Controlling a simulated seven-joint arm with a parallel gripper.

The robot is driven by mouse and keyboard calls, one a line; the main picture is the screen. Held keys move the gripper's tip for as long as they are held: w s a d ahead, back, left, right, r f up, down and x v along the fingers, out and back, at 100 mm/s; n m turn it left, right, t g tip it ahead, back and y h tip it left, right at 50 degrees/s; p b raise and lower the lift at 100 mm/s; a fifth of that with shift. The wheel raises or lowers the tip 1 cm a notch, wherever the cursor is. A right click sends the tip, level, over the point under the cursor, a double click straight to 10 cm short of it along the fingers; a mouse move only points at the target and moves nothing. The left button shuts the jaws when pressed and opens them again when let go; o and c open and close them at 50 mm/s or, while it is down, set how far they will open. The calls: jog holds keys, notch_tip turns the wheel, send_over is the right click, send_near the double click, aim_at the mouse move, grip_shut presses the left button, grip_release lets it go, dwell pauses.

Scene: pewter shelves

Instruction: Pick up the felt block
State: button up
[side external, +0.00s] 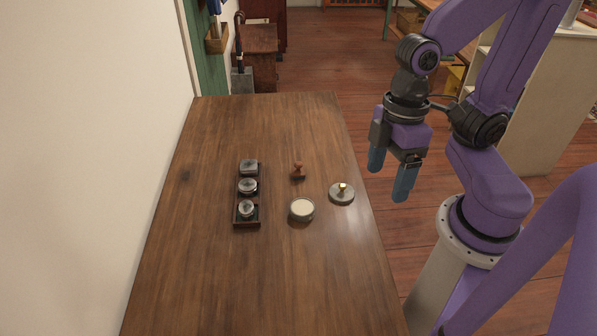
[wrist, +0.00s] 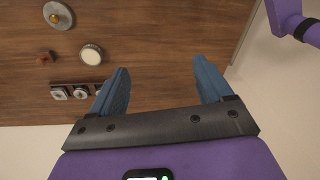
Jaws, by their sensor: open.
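My gripper (side external: 389,180) is open and empty, held up past the table's right edge; it also shows in the wrist view (wrist: 161,68) with bare tabletop between its fingers. No object can be told for sure as the felt block. A dark tray (side external: 236,222) on the table holds a grey squarish piece (side external: 249,167) at its far end and two rounded grey pieces (side external: 247,186) (side external: 246,209) nearer. A small reddish-brown knobbed piece (side external: 298,171) stands right of the tray. In the wrist view the tray (wrist: 75,85) is partly hidden by the left finger.
A round dish with a cream top (side external: 302,208) and a grey disc with a brass knob (side external: 342,194) stand between tray and gripper. The near half of the wooden table (side external: 250,285) is clear. A white wall (side external: 80,150) borders its left side.

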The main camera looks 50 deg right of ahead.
jog(key=w+a+f+m+t+y, duration=0.1)
jog(key=w+a+m+t+y, duration=0.1)
jog(key=w+a+m, duration=0.5)
jog(key=w+a+m+t+y, duration=0.1)
jog(key=w+a+y, duration=0.25)
jog(key=w, duration=0.75)
jog(key=w+d+f+m+t+h, duration=0.2)
jog(key=w+m, duration=0.1)
jog(key=w, duration=0.3)
jog(key=w+d+f+m+t+h, duration=0.1)
jog(key=w+d+m+t+h, duration=0.15)
jog(key=w, duration=0.35)
jog(key=m+g+h, duration=0.5)
jog(key=m+h, duration=0.2)
jog(key=m, duration=0.3)
send_near(298, 163)
jog(key=x, duration=1.2)
jog(key=shift+a, duration=0.1)
